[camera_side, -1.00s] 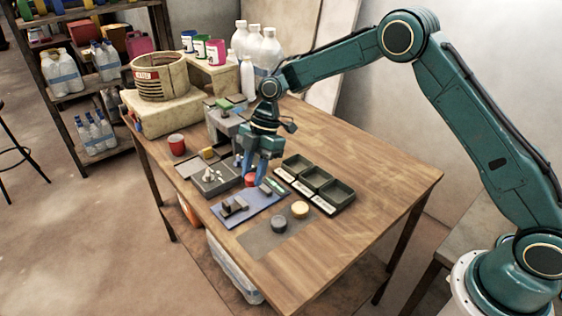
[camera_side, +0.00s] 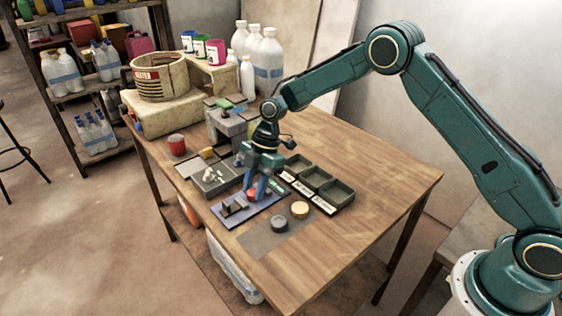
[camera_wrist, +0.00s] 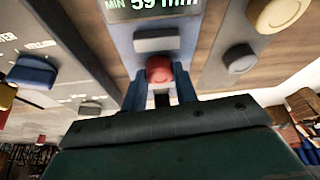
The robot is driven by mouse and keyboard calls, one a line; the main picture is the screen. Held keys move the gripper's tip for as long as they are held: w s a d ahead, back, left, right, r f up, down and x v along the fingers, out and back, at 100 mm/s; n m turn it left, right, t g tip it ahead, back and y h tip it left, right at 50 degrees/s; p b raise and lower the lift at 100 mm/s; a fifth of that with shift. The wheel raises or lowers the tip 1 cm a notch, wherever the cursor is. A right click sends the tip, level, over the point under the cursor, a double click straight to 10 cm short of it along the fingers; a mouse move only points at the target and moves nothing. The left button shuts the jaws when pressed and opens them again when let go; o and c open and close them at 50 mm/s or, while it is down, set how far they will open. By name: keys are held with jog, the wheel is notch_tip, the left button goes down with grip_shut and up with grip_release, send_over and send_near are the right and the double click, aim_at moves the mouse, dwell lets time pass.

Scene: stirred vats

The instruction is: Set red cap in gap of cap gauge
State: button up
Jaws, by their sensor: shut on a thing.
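My gripper (camera_side: 256,196) is shut on the red cap (camera_side: 252,192) and is over the back right part of the cap gauge (camera_side: 262,208). The gauge is a blue plate with dark grey blocks standing on it. In the wrist view the red cap (camera_wrist: 159,69) sits between my two fingertips (camera_wrist: 160,84). A grey block (camera_wrist: 156,40) of the gauge is just past the cap, in front of the "MIN 59 mm" print. I cannot tell whether the cap touches the plate or a block; my fingers partly hide the gap.
A grey cap (camera_side: 279,223) and a yellow cap (camera_side: 300,209) rest on a grey mat (camera_side: 262,243) in front. Three dark bins (camera_side: 342,194) stand to the right. A grey tray (camera_side: 203,190) with white pieces is to the left. The table's right side is bare.

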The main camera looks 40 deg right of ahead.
jog(key=shift+f, duration=0.1)
jog(key=o, duration=0.9)
jog(key=shift+o, duration=0.2)
jog(key=v, duration=1.2)
